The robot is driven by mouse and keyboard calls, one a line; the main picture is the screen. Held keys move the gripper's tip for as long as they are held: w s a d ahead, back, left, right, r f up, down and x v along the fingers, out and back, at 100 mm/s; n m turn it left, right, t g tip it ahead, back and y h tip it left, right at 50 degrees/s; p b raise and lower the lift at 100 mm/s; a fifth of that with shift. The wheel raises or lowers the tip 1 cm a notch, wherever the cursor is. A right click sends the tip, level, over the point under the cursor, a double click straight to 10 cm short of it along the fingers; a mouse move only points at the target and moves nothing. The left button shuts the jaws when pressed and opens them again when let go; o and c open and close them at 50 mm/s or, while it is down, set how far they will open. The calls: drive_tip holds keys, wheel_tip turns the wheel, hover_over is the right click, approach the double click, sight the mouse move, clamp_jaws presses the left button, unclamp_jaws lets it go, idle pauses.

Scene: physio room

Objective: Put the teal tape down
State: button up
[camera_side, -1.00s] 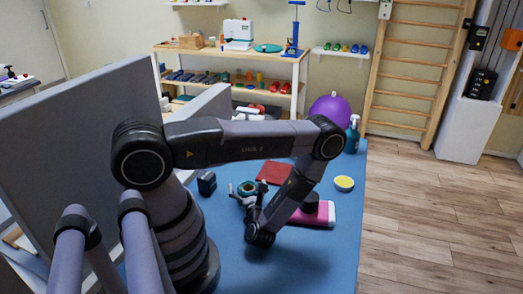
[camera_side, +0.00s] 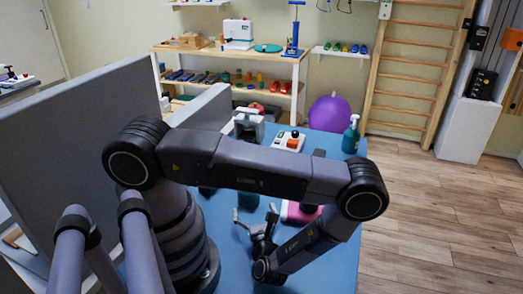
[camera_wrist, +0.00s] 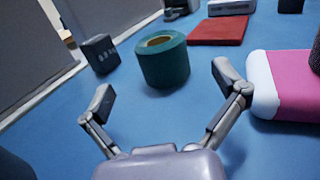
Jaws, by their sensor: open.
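The teal tape (camera_wrist: 165,70) is a thick roll with a tan core, lying flat on the blue table (camera_wrist: 195,92) in the wrist view. In the side view the tape (camera_side: 248,201) shows only partly below my arm. My gripper (camera_wrist: 163,88) is open and empty. Its fingers are spread wide, and the roll lies beyond the fingertips with a gap of bare table. In the side view my gripper (camera_side: 254,212) is low over the table, on the near side of the tape.
A pink and white block (camera_wrist: 285,80) is close right of the gripper. A dark box (camera_wrist: 100,54) stands left of the tape, and a red mat (camera_wrist: 217,31) lies behind. A grey panel (camera_wrist: 35,50) borders the left. A spray bottle (camera_side: 351,136) stands at the table's far right.

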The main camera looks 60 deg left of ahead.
drive_tip(key=shift+s+d, duration=0.1)
drive_tip(key=shift+d, duration=0.5)
wheel_tip(320, 180, up, 19)
drive_tip(key=w+d+n+g+h, duration=0.2)
drive_tip(key=n+g+h, duration=0.5)
drive_tip(key=n, duration=0.6)
drive_tip(key=s+d+r+n+t+h, duration=0.2)
drive_tip(key=s+r+n+t+h, duration=0.1)
drive_tip(key=r, duration=0.7)
drive_tip(key=s+d+r+n+t+h, duration=0.2)
drive_tip(key=s+r+n+t+h, duration=0.2)
drive_tip(key=r, duration=0.5)
drive_tip(key=s+t+h, duration=0.1)
drive_tip(key=s+h, duration=0.1)
drive_tip(key=h, duration=0.1)
drive_tip(key=shift+s+d+r+n+t+h, duration=0.25)
drive_tip(key=shift+s+r+n+t+h, duration=0.05)
drive_tip(key=shift+s+r, duration=0.1)
